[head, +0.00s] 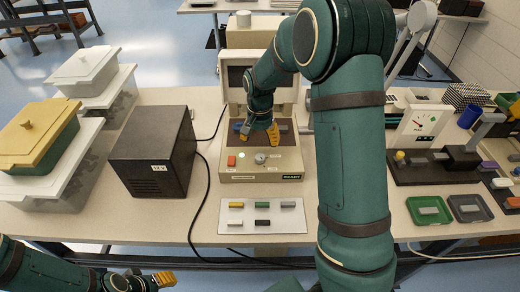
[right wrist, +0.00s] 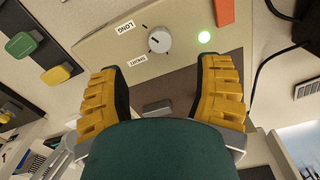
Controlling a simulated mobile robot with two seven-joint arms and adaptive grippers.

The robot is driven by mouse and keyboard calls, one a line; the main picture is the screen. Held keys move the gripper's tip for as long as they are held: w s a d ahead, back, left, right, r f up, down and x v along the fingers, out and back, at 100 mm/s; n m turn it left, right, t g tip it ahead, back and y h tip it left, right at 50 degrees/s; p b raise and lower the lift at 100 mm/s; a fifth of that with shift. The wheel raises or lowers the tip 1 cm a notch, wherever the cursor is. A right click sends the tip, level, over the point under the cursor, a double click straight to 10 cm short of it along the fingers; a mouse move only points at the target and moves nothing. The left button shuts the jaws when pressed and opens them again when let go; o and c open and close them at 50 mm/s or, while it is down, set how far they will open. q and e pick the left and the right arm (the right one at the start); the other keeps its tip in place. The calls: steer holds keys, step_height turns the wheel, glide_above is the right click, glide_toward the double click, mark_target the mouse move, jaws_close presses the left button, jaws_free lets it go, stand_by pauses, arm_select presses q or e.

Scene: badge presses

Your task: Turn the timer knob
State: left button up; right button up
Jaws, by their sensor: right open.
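The timer knob (head: 260,157) is a small round grey dial on the sloped front panel of the beige press (head: 216,186). In the right wrist view the knob (right wrist: 159,39) has a dark pointer mark and sits beside the labels LONG and SHORT. My right gripper (head: 259,133) is over the press's dark plate, behind the knob. In the right wrist view its yellow fingers (right wrist: 158,72) are wide apart; the knob lies just beyond the fingertips, untouched. My left gripper (head: 160,279) is low at the left, its jaws unclear.
An orange button (head: 231,160) and a lit green lamp (head: 241,156) sit left of the knob. A black 12 V box (head: 150,155) stands left of the press. A white card (head: 230,226) with several coloured blocks lies in front. A gauge stand (head: 420,125) is at right.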

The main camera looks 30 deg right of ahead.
steer(key=shift+r, duration=1.8)
